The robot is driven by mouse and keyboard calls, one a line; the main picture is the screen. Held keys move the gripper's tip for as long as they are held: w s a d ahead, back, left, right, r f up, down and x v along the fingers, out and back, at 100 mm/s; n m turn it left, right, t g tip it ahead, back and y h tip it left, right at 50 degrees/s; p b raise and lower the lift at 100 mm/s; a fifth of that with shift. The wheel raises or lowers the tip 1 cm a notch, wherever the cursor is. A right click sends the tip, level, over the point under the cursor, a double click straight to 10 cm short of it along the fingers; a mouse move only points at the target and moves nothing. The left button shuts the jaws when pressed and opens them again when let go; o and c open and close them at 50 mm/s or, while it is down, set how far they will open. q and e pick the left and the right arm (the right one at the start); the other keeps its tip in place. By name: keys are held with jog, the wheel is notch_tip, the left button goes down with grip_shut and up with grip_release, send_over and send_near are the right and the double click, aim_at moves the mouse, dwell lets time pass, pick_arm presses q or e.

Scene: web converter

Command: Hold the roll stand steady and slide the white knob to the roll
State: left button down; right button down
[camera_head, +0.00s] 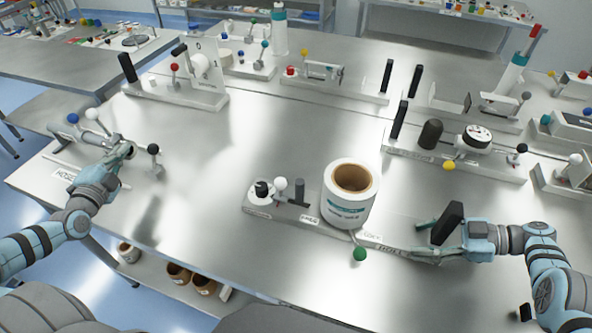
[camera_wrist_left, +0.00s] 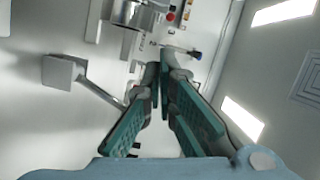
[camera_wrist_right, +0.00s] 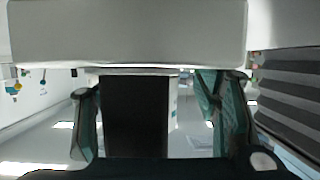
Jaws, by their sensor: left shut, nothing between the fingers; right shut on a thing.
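The roll stand (camera_head: 300,212) is a long light base in the middle front of the table. A large white roll (camera_head: 345,205) with a brown core stands upright on it. A white ball knob (camera_head: 281,184) sits to the roll's left, apart from it, beside a dark upright block. A green knob (camera_head: 359,254) is at the front. My right gripper (camera_head: 437,240) is shut on the black upright handle (camera_head: 447,222) at the stand's right end; the handle fills the jaws in the right wrist view (camera_wrist_right: 137,115). My left gripper (camera_head: 129,150) is shut and empty, far left of the stand.
Close to my left gripper is another fixture with a white knob (camera_head: 92,114), a blue knob (camera_head: 73,118) and a black knob (camera_head: 153,149). More fixtures line the back and right. Bare table lies between my left gripper and the roll stand.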

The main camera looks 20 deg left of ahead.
jog(key=shift+s+d+f, duration=0.1)
jog(key=shift+f, duration=0.25)
pick_arm(q)
jog(key=w+d+r+n+h, duration=0.5)
jog(key=w+d+r+n, duration=0.2)
jog(key=w+r, duration=0.45)
pick_arm(e)
jog(key=shift+d, duration=0.1)
pick_arm(q)
jog(key=s+d+f+n+g+h, duration=0.4)
jog(key=f+n, duration=0.2)
jog(key=f, duration=0.4)
jog(key=s+d+f+n+g+h, duration=0.1)
jog(key=s+d+n+h, duration=0.3)
jog(key=d+h, duration=0.5)
jog(key=s+d+g, duration=0.1)
jog(key=d, duration=0.2)
jog(key=shift+s+d+f+g+h, duration=0.2)
jog(key=shift+s+g+h, duration=0.1)
jog(key=shift+h, duration=0.1)
jog(key=shift+w, duration=0.1)
